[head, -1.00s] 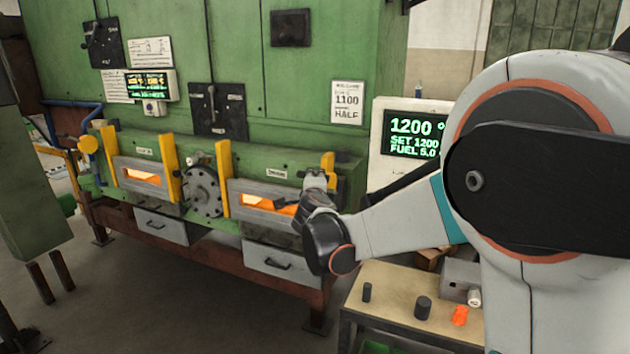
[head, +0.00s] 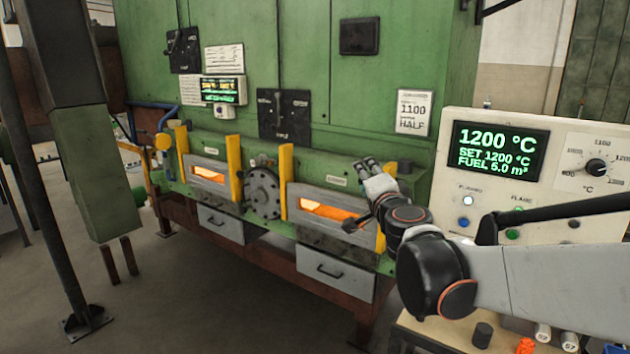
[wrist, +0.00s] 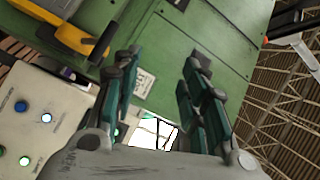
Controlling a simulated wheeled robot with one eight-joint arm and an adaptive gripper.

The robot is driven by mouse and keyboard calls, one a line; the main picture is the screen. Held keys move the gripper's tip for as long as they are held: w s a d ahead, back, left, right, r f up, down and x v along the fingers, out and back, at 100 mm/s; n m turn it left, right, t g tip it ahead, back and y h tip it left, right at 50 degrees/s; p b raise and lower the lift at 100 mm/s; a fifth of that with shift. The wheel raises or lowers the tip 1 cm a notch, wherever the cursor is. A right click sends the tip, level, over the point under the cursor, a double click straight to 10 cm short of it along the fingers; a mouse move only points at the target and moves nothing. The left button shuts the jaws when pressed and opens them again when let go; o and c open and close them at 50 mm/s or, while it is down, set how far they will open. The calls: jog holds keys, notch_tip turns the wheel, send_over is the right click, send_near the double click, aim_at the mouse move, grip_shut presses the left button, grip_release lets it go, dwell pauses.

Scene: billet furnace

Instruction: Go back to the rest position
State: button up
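My gripper (head: 368,165) is in front of the green furnace (head: 360,80), at the right end of the front beam and above the right furnace slot (head: 328,209), which glows orange. In the wrist view my gripper (wrist: 155,75) shows two fingers spread well apart with nothing between them. Behind them are the furnace wall (wrist: 215,35) and a paper sign. My arm reaches in from the right of the head view, its wrist beside the control panel.
The floor before the furnace is clear.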

jog(key=s+a+f+n+g+y+b, duration=0.2)
jog(key=s+a+f+n+g+y, duration=0.15)
jog(key=s+n, duration=0.5)
jog(key=s+d+f+n+g+h+b, duration=0.2)
jog(key=s+d+f, duration=0.3)
jog(key=s+f, duration=0.6)
jog(key=s+d+f+n+g+h+b, duration=0.2)
jog(key=s+d+f+g, duration=0.2)
jog(key=s+f, duration=0.7)
jog(key=s+g, duration=0.1)
jog(key=s, duration=0.2)
jog(key=shift+s+d+f+n+h, duration=0.15)
jog(key=shift+d+f+n+h, duration=0.2)
